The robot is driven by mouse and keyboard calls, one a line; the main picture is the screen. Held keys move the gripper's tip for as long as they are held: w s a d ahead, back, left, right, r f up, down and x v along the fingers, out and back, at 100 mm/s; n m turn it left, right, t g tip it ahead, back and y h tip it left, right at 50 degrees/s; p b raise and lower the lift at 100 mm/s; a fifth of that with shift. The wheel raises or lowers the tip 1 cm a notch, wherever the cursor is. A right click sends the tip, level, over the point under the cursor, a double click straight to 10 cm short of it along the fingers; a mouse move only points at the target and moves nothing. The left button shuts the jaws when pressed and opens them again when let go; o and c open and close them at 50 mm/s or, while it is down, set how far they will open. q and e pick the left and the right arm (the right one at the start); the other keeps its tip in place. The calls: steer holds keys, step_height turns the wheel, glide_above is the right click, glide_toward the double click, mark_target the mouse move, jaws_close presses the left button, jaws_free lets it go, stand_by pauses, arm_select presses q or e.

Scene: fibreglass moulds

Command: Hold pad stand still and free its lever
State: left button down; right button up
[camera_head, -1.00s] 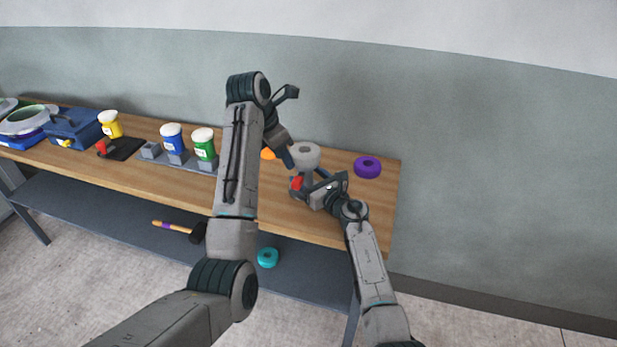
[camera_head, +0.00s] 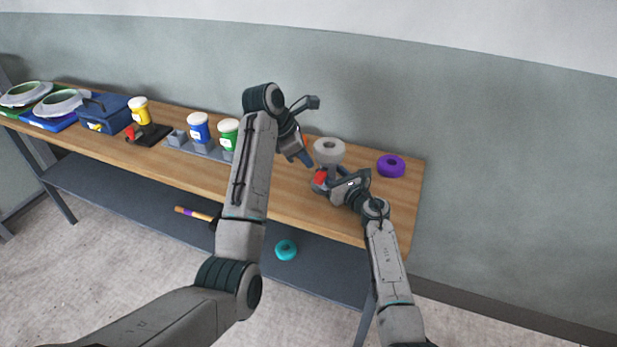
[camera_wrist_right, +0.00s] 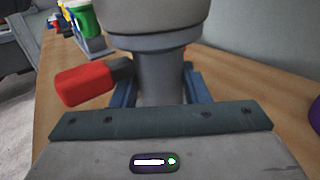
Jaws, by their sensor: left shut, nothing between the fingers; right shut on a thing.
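The pad stand (camera_head: 329,150) has a round grey top and stands upright near the right end of the workbench. Its red lever (camera_head: 320,177) sticks out low on its side; in the right wrist view the lever (camera_wrist_right: 88,85) points left from the column (camera_wrist_right: 160,82). My right gripper (camera_head: 328,180) is shut on the column, one blue finger on each side. My left gripper (camera_head: 308,163) is shut and empty, tips down, just left of the stand's top and above the lever. I cannot tell if it touches the stand. The stand's base is hidden.
A purple ring (camera_head: 391,166) lies right of the stand. Blue (camera_head: 199,128) and green (camera_head: 229,133) jars stand left, partly behind my left arm. A black plate with another red part (camera_head: 134,131) is farther left. A teal ring (camera_head: 286,250) lies on the lower shelf.

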mark_target(321, 175)
arm_select(q)
steer(key=a+f+m+h, duration=0.1)
steer(key=f+m+h, duration=0.1)
steer(key=m, duration=0.1)
steer(key=a+f+m+h, duration=0.1)
steer(key=f+m+h, duration=0.1)
steer(key=m, duration=0.1)
steer(key=a+f+m+t+h, duration=0.1)
steer(key=f+m+h, duration=0.1)
steer(key=f+m, duration=0.1)
steer(key=shift+s+a+m, duration=0.35)
steer(key=shift+m, duration=0.15)
steer(key=a+m+t+h, duration=0.1)
steer(key=a, duration=0.2)
steer(key=a+m+t+h, duration=0.2)
steer(key=a, duration=0.1)
steer(key=s+a+f+m+t+h, duration=0.1)
steer(key=a+m, duration=0.1)
steer(key=a, duration=0.1)
steer(key=shift+s+a+f+t+h, duration=0.1)
steer(key=shift+a+t+h, duration=0.05)
steer(key=shift+t+h, duration=0.15)
steer(key=shift+a+m, duration=0.3)
steer(key=shift+a, duration=0.15)
